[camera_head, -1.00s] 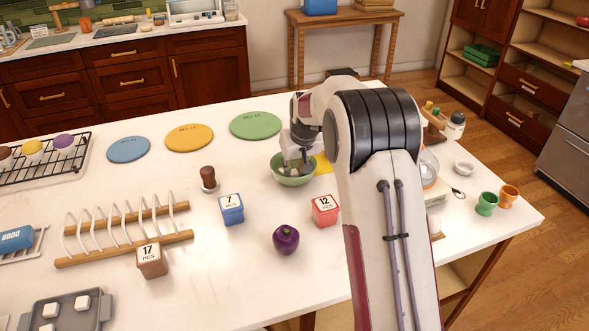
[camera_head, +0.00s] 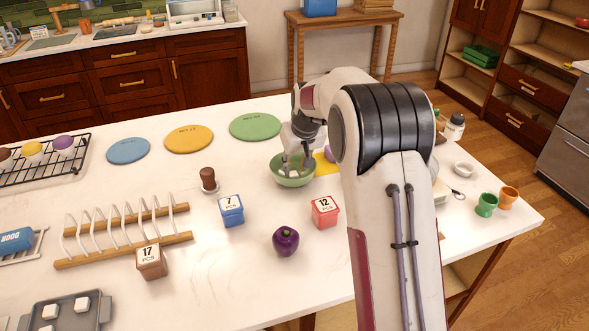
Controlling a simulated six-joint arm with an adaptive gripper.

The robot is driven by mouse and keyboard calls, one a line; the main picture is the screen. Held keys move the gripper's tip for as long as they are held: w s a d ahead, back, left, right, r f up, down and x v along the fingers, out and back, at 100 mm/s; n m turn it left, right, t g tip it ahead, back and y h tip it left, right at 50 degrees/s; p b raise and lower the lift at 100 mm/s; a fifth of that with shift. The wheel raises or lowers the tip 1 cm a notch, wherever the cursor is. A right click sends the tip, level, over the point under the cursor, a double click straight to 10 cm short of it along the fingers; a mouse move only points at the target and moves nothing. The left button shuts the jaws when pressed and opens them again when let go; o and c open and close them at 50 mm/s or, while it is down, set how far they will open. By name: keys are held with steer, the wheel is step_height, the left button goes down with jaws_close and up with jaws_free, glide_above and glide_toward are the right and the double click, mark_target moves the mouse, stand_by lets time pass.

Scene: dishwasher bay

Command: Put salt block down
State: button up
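My gripper (camera_head: 297,169) reaches down into the green bowl (camera_head: 291,182) on the white counter. Its fingertips are inside or just above the bowl, with grey fingers a little apart. I cannot tell whether something is held between them. No salt block can be made out for certain. Small white blocks (camera_head: 81,303) lie on the grey tray (camera_head: 95,322) at the lower left, but I cannot tell whether they are salt. My arm hides part of the counter to the right of the bowl.
A red box marked 12 (camera_head: 325,212), a blue box marked 7 (camera_head: 231,211) and a purple pepper (camera_head: 286,241) stand in front. Green (camera_head: 255,127), yellow (camera_head: 188,139) and blue (camera_head: 128,150) discs lie behind.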

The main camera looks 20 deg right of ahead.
steer(key=v, duration=0.8)
steer(key=shift+s+r, duration=0.15)
steer(key=shift+r, duration=0.15)
stand_by(0.4)
steer(key=s+a+r, duration=0.3)
steer(key=s+r, duration=0.2)
steer(key=s, duration=0.5)
steer(key=s+a+r, duration=0.3)
steer(key=s+r, duration=0.1)
steer(key=s, duration=0.6)
steer(key=s+a+f, duration=0.1)
steer(key=s+f, duration=0.1)
steer(key=s, duration=0.8)
steer(key=s+a+f+t, duration=0.1)
steer(key=s+f, duration=0.1)
steer(key=s, duration=0.9)
steer(key=shift+a+f, duration=0.35)
steer(key=shift+a, duration=0.05)
